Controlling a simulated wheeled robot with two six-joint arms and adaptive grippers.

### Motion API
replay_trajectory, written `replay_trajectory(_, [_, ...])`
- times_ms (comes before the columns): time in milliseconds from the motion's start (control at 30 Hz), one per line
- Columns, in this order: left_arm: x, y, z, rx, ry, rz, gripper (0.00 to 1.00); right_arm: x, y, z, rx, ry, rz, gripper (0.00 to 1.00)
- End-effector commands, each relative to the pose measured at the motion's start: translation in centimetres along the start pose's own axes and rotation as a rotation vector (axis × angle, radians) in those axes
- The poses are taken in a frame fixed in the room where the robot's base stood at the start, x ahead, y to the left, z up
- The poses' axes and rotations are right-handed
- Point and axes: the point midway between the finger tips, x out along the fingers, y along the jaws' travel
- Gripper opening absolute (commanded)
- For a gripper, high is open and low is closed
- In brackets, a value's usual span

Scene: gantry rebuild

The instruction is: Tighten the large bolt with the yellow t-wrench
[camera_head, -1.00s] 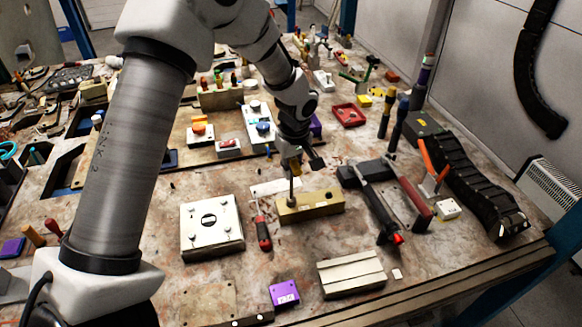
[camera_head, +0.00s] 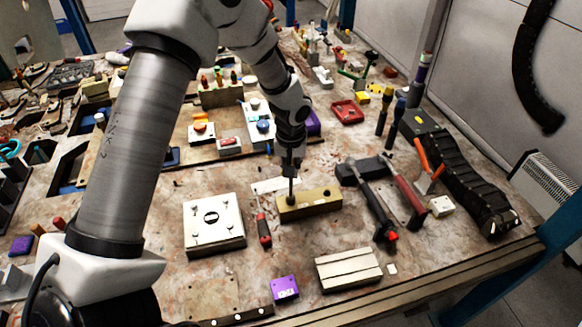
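The t-wrench's thin dark shaft (camera_head: 291,188) stands upright with its foot on the left end of a tan-yellow block (camera_head: 318,204). The large bolt is not distinguishable at the foot of the shaft. My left gripper (camera_head: 292,166) points down right above the shaft, at the top of the wrench. The yellow handle is hidden by the gripper's dark fingers. The fingers look narrow and edge-on from here, so whether they are closed on the handle does not show. My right gripper is not in view.
A pale square plate block (camera_head: 213,224) and a red-black screwdriver (camera_head: 264,230) lie left of the yellow block. A hammer (camera_head: 375,205) lies to its right. A grooved block (camera_head: 348,268) and a purple box (camera_head: 285,288) are in front. Bare tabletop lies between them.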

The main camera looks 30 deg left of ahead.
Motion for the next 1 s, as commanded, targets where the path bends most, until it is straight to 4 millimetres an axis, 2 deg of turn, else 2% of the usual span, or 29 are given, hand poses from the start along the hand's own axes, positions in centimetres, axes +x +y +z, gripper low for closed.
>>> replay_trajectory(733, [-0.3, 0.1, 0.0, 0.523, 0.002, 0.053, 0.00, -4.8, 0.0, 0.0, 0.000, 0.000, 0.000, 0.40])
replay_trajectory(900, [-0.2, 0.1, 0.1, 0.641, 0.002, 0.064, 0.00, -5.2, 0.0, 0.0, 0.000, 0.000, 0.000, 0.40])
replay_trajectory(1000, [0.0, 0.1, 0.1, 0.652, 0.003, 0.065, 0.00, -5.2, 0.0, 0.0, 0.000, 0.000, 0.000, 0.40])
